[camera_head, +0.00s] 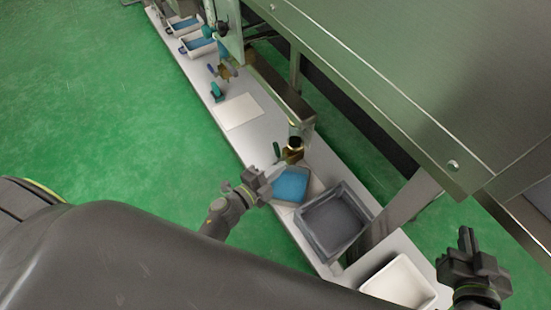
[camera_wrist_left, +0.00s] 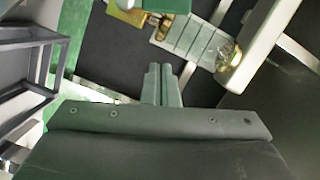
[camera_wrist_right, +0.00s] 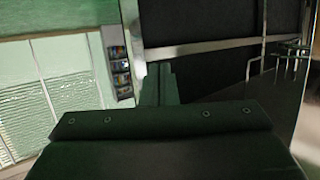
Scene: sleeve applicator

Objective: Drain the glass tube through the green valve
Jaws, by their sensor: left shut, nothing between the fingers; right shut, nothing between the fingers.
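I cannot clearly pick out the glass tube in any view. A small teal-green part (camera_head: 217,91) stands on the white bench in the head view, left of a white plate; I cannot tell if it is the green valve. In the left wrist view a green part (camera_wrist_left: 168,5) shows at the top edge, beside a brass-coloured plate (camera_wrist_left: 130,13). My left gripper (camera_head: 272,178) is shut and empty beside a blue-filled tray; its fingers also show in the left wrist view (camera_wrist_left: 161,72). My right gripper (camera_head: 465,240) is shut and empty at the right, apart from the bench.
The blue-filled tray (camera_head: 291,184), a grey bin (camera_head: 362,200) and a white bin (camera_head: 400,284) line the near bench. A brass-coloured fitting (camera_head: 293,152) is above the tray. A large metal housing (camera_head: 400,80) overhangs at right. The white plate (camera_head: 239,112) is bare. Green floor lies left.

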